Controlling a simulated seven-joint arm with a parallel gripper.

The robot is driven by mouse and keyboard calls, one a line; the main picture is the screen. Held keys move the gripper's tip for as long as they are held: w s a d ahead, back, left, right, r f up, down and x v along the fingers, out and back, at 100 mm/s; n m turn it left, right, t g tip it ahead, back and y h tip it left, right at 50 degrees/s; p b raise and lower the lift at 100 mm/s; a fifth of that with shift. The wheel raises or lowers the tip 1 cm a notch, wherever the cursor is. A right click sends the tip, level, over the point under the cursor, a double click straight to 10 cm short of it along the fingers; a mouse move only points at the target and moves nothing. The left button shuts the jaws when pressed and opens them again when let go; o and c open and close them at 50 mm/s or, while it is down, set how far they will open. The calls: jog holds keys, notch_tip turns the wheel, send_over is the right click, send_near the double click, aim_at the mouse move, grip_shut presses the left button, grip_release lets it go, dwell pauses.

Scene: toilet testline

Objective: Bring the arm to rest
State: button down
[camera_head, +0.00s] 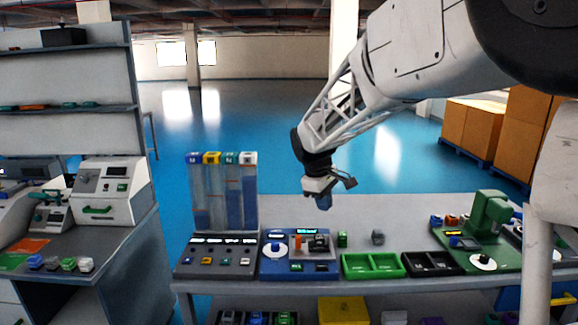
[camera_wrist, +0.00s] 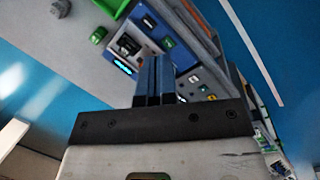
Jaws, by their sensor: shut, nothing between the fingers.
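My gripper (camera_head: 323,201) hangs from my arm above the back part of the grey workbench (camera_head: 400,212) in the head view. Its fingers point down and are shut with nothing between them. In the wrist view the two blue fingers (camera_wrist: 155,80) lie side by side. The gripper is apart from the bench and everything on it. My arm reaches in from the upper right.
Below stand a blue device (camera_head: 270,268), a grey panel (camera_head: 215,262) with clear tubes, a green tray (camera_head: 372,265), a black tray (camera_head: 432,264) and a green machine (camera_head: 490,215). A small green block (camera_head: 342,239) and a grey block (camera_head: 377,237) lie behind the trays.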

jog(key=s+d+f+m, duration=0.1)
jog(key=s+d+m, duration=0.2)
jog(key=s, duration=1)
jog(key=s+d+m+t+y, duration=0.1)
jog(key=s+d+m, duration=0.2)
jog(key=s, duration=1.1)
jog(key=s+d+f+m+t+y, duration=0.1)
jog(key=s+d+m, duration=0.2)
jog(key=s, duration=1)
jog(key=shift+s+f+m, duration=0.25)
jog(key=shift+f+m, duration=0.05)
jog(key=shift+m, duration=0.6)
